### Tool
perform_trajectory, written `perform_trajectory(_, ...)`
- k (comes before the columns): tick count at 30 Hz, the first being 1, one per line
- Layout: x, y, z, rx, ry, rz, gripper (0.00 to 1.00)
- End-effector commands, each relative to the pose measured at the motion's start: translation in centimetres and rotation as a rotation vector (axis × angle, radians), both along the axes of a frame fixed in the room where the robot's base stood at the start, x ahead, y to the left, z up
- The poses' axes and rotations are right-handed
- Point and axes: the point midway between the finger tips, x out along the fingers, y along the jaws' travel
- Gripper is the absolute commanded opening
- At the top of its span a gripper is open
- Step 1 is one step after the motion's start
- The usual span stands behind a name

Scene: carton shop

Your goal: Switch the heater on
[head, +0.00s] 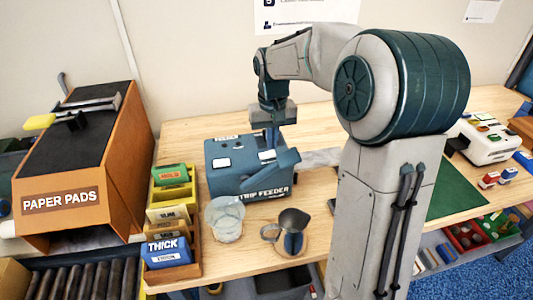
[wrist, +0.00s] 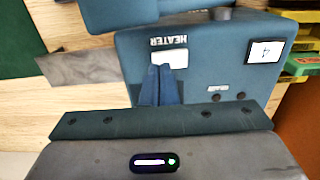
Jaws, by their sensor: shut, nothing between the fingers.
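The blue strip feeder (head: 225,178) stands on the wooden bench in the head view, and its top fills much of the wrist view (wrist: 215,65). The word HEATER shows upside down in the wrist view beside a white rocker-like switch (wrist: 160,57). My gripper (wrist: 173,68) is shut and empty. Its fingertips overlap the switch in the wrist view; I cannot tell whether they touch it. They cover part of the switch, and its on or off position cannot be read. In the head view my gripper (head: 271,144) is above the feeder's top.
A glass beaker (head: 224,218) and a metal jug (head: 291,230) stand in front of the feeder. A rack of labelled boxes (head: 172,252) is at its left, beside the orange PAPER PADS stand (head: 60,205). A white plate (wrist: 264,51) with dark marking is on the feeder.

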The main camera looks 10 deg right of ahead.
Motion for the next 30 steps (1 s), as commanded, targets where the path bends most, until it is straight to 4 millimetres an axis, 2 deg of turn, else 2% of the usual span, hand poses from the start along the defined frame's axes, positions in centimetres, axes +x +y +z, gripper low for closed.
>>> perform_trajectory(30, 0.00, -0.01, -0.98, 0.000, 0.000, 0.000, 0.00)
